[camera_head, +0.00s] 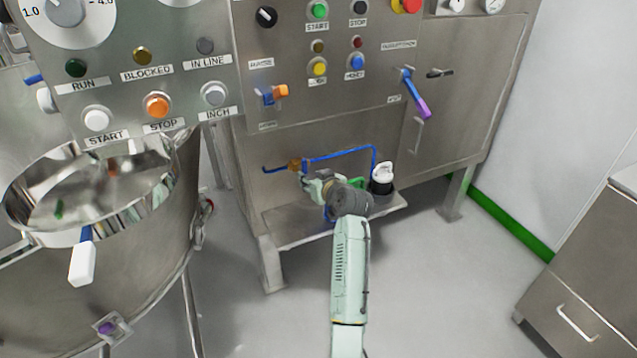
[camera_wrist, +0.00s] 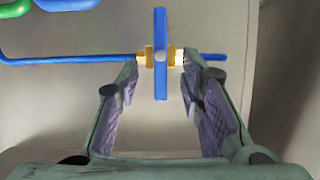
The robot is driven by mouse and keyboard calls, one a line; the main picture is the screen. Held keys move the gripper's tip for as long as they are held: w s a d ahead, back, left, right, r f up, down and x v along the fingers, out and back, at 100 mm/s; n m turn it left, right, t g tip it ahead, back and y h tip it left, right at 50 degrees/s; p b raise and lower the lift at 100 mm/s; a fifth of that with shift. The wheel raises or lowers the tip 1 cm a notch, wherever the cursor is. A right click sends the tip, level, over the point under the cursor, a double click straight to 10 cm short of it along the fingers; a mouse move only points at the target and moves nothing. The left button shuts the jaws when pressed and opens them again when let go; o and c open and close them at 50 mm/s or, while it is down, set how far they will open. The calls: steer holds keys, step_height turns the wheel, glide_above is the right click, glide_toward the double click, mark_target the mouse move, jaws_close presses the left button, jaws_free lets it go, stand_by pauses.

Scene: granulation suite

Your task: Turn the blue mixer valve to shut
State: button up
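The blue valve handle (camera_wrist: 161,60) stands upright, seen nearly edge-on in the wrist view, on a brass valve body (camera_wrist: 146,57) in a horizontal blue pipe (camera_wrist: 75,59). In the head view the brass valve body (camera_head: 296,164) sits low under the panel, above a steel shelf; its handle is hard to make out there. My gripper (camera_wrist: 163,75) is open, its fingers on either side of the handle, with gaps visible on both sides. In the head view my gripper (camera_head: 309,182) is close to the valve, its fingertips small.
A black-and-white container (camera_head: 382,178) stands on the steel shelf (camera_head: 290,232) right of my arm. A blue-and-purple lever (camera_head: 415,92) and an orange-and-blue fitting (camera_head: 273,95) are on the panel above. A large steel bowl (camera_head: 35,235) is at left.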

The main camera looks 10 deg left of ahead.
steer(key=v, duration=0.5)
steer(key=shift+s+d+r, duration=0.15)
steer(key=shift+s+d, duration=0.05)
steer(key=shift+s, duration=0.15)
